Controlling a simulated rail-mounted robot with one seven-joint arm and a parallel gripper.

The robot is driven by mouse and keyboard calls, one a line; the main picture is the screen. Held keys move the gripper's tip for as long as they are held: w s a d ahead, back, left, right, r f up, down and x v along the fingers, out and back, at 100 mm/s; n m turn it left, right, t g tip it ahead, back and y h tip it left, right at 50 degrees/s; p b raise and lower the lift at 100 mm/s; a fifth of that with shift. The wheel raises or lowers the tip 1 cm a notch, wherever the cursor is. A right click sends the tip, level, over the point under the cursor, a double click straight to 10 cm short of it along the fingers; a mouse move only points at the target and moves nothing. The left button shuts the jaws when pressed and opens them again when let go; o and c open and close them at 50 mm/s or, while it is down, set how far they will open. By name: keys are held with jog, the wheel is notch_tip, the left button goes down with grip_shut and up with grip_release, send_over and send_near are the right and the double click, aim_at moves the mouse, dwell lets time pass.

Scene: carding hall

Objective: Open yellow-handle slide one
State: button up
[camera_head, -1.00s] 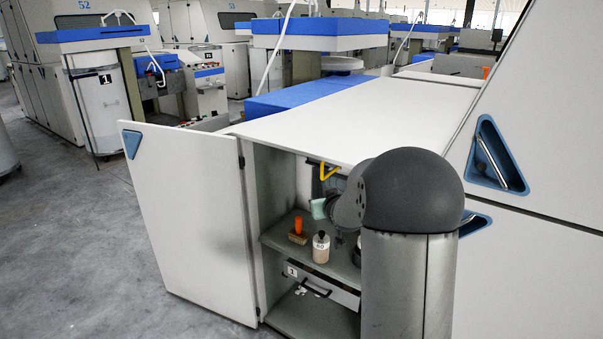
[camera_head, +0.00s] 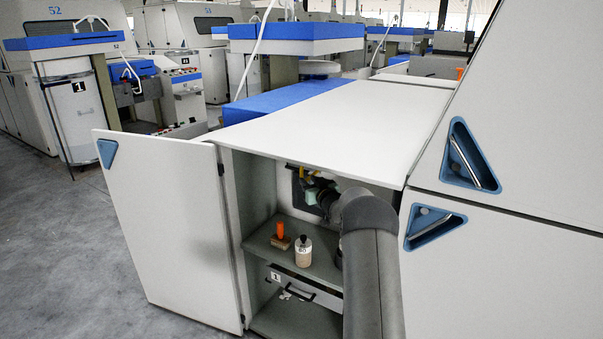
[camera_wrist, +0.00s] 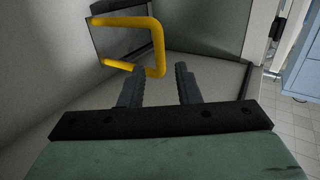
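The yellow handle (camera_wrist: 158,45) is a bent bar at the top of the wrist view, fixed to a dark grey panel (camera_wrist: 122,40). In the head view only a small bit of yellow shows under the cabinet top, the rest hidden by my gripper. My gripper (camera_wrist: 160,84) has its two dark fingers apart with nothing between them. The handle's near end lies just ahead of the gap between the fingertips; I cannot tell if they touch it. In the head view my gripper (camera_head: 307,182) is inside the open cabinet, high up, partly hidden by my arm.
The cabinet door (camera_head: 165,225) stands open at left. On the shelf (camera_head: 262,242) are an orange-handled brush (camera_head: 281,236) and a labelled bottle (camera_head: 303,250). Below is a drawer (camera_head: 290,282) with a black handle. The cabinet top (camera_head: 330,125) is close above my arm.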

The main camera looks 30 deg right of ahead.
aim_at(302, 174)
jog(key=w+p, duration=0.1)
jog(key=w, duration=0.5)
jog(key=shift+w, duration=0.3)
jog(key=shift+c, duration=0.3)
jog(key=shift+d, duration=0.1)
grip_shut()
